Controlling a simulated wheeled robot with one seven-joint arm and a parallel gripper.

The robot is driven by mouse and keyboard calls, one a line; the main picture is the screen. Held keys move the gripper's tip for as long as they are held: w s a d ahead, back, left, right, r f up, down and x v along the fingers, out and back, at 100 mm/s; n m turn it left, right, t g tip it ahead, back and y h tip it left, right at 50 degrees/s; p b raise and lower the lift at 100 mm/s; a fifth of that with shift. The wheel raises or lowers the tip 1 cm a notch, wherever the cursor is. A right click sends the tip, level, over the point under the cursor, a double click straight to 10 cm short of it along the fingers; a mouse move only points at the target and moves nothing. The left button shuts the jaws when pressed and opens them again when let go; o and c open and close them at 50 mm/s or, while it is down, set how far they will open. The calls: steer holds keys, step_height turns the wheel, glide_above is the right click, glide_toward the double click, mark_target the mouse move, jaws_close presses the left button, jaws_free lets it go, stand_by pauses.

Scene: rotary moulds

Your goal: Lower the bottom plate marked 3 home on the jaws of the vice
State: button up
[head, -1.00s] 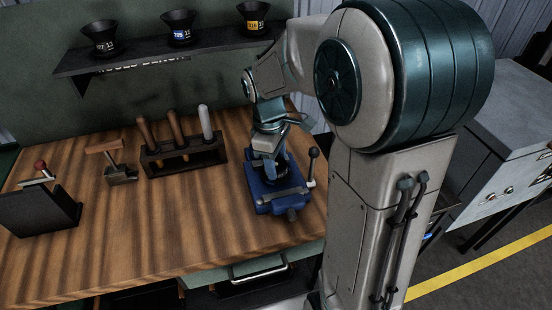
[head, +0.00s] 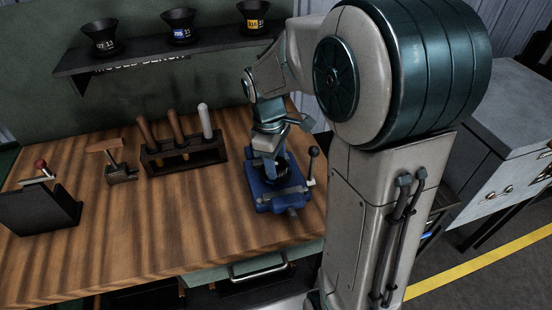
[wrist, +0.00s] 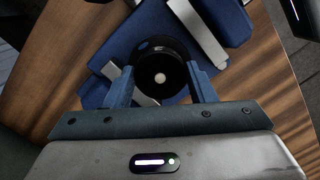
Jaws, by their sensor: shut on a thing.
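A dark round plate (wrist: 162,58) with a pale spot at its centre sits between the fingers of my gripper (wrist: 160,72) in the wrist view. My gripper is shut on it. I take it for the bottom plate; no number is readable. The blue vice (head: 284,195) stands on the bench, directly below my gripper (head: 274,166) in the head view. The vice also shows behind the plate in the wrist view (wrist: 232,20), with its pale metal jaws partly covered. I cannot tell whether the plate touches the jaws.
The vice's black-knobbed lever (head: 312,165) stands upright at its right side. A rack (head: 185,155) of handled tools, a wooden-handled tool (head: 120,172) and a dark box-like block (head: 40,210) are to the left. Black cups line the shelf (head: 150,58). The front bench top is clear.

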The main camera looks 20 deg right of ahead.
steer(key=shift+f+b, duration=0.55)
steer(key=shift+f, duration=0.15)
stand_by(0.5)
steer(key=o, duration=1.2)
steer(key=shift+o, duration=0.2)
step_height(320, 180, up, 14)
steer(key=w+a, duration=0.1)
steer(key=shift+a, duration=0.2)
steer(key=shift+f, duration=0.1)
step_height(320, 180, up, 7)
steer(key=p, duration=0.7)
